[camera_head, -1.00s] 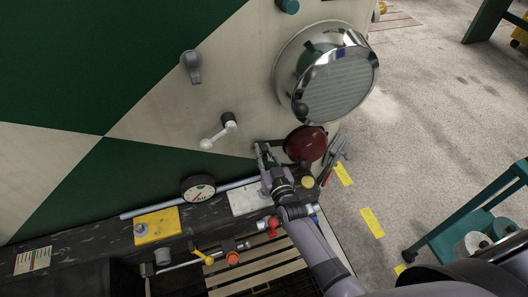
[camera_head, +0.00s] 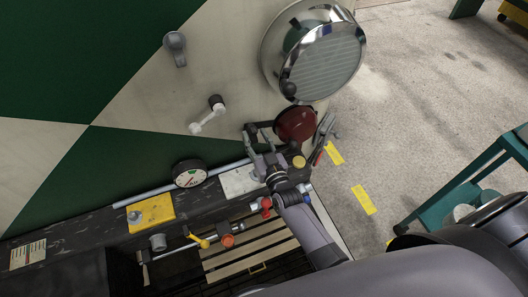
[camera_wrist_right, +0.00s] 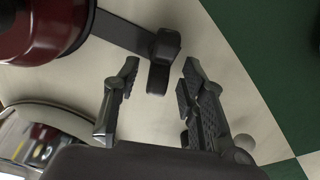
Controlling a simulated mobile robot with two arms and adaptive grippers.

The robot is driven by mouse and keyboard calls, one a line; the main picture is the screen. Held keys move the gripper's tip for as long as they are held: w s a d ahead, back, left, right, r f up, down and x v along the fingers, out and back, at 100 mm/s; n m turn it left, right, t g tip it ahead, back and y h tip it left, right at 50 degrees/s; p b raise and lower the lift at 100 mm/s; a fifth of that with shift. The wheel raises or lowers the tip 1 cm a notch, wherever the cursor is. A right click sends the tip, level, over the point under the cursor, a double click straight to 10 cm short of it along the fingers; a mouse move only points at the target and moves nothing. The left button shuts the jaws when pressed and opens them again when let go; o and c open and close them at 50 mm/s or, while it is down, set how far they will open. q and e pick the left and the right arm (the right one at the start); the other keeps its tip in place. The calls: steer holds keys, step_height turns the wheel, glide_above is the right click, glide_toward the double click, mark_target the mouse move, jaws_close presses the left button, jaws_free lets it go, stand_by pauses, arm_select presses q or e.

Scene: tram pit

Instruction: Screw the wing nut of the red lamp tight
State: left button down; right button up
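The red lamp (camera_head: 296,123), a dark red round housing, sits on the cream panel below the big chrome headlamp. It also shows at the upper left in the right wrist view (camera_wrist_right: 40,25). A dark bracket runs from it to a black wing nut (camera_wrist_right: 163,62). My right gripper (camera_head: 261,146) is beside the lamp, on its left. In the wrist view its two fingers (camera_wrist_right: 157,82) are spread apart and empty, with the wing nut just ahead of the gap. The gripper partly hides the nut area in the head view. My left gripper is out of view.
The chrome headlamp (camera_head: 318,62) bulges out just above the red lamp. A white crank handle (camera_head: 207,116) is to the left. A dark ledge below carries a gauge (camera_head: 189,173), a yellow plate (camera_head: 158,211) and a white plate (camera_head: 238,182). A teal cart (camera_head: 450,200) stands at right.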

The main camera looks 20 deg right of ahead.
steer(key=s, duration=1)
steer(key=shift+d, duration=0.2)
steer(key=shift+a, duration=0.1)
